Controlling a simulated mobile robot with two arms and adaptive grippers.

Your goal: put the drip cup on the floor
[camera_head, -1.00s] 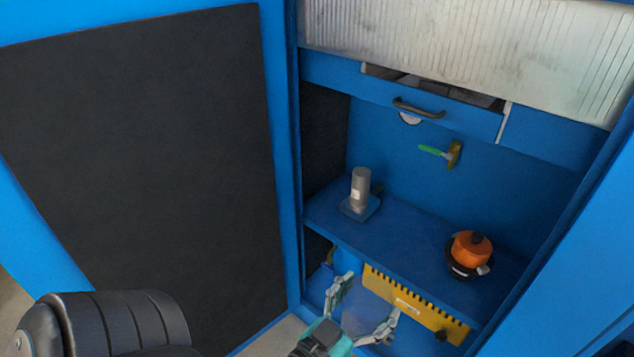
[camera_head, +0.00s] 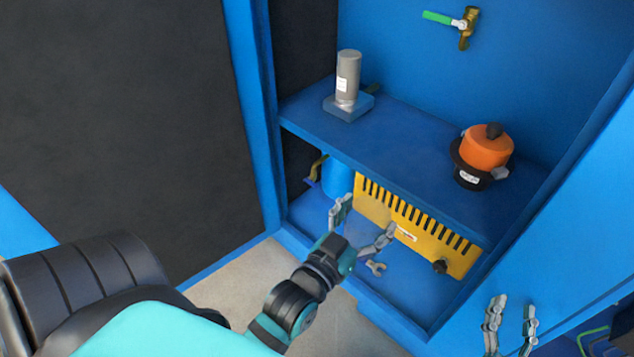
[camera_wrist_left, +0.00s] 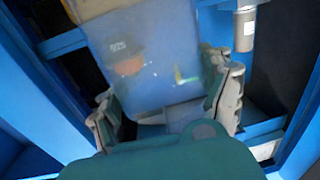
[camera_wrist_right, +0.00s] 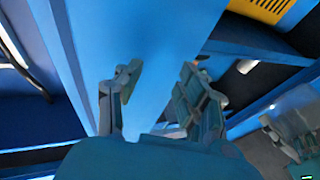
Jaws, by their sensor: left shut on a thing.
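My left gripper (camera_head: 360,225) is in front of the lower compartment of the blue cabinet, with its fingers set apart. In the left wrist view a clear, bluish, see-through thing (camera_wrist_left: 150,90) fills the space between its fingers; it looks like the drip cup. The cup's outline is hard to make out in the head view. My right gripper (camera_head: 510,325) is open and empty at the lower right, near the blue panel; its parted fingers also show in the right wrist view (camera_wrist_right: 158,85). The grey floor (camera_head: 235,275) shows in front of the cabinet.
The shelf (camera_head: 390,165) bears a grey cylinder (camera_head: 348,75) and an orange-topped black pot (camera_head: 488,150). Below are a yellow slotted panel (camera_head: 450,252), a blue cylinder (camera_head: 337,180) and a small grey thing (camera_head: 376,267). A green-handled valve (camera_head: 465,25) is on the back wall.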

